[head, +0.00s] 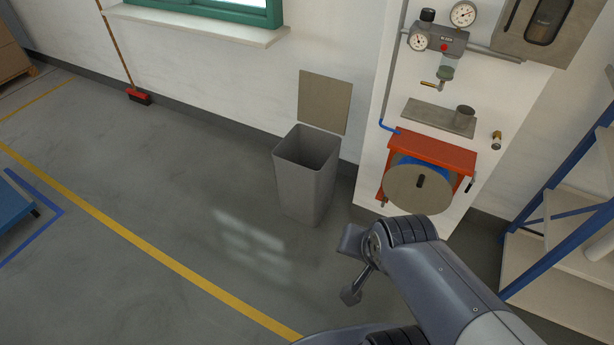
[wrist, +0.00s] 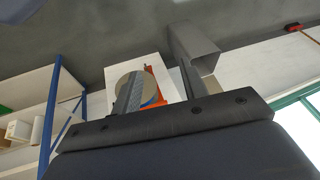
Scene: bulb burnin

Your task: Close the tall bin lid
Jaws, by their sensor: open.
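The tall grey bin (head: 305,178) stands on the floor by the wall in the head view. Its lid (head: 324,102) is a flat grey-beige panel standing upright at the back rim, so the bin is open. The bin also shows in the wrist view (wrist: 196,42), upside down and partly behind a finger. My gripper (head: 352,268) is in front of the bin and to its right, apart from it, open and empty. Its two fingers show in the wrist view (wrist: 158,98).
Right of the bin, a white panel carries an orange reel bracket (head: 432,150) with a round disc (head: 418,188), a small shelf (head: 438,118) and gauges. A blue-framed shelf rack (head: 560,195) stands at far right. The floor left of the bin is clear. A broom (head: 138,97) leans at the wall.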

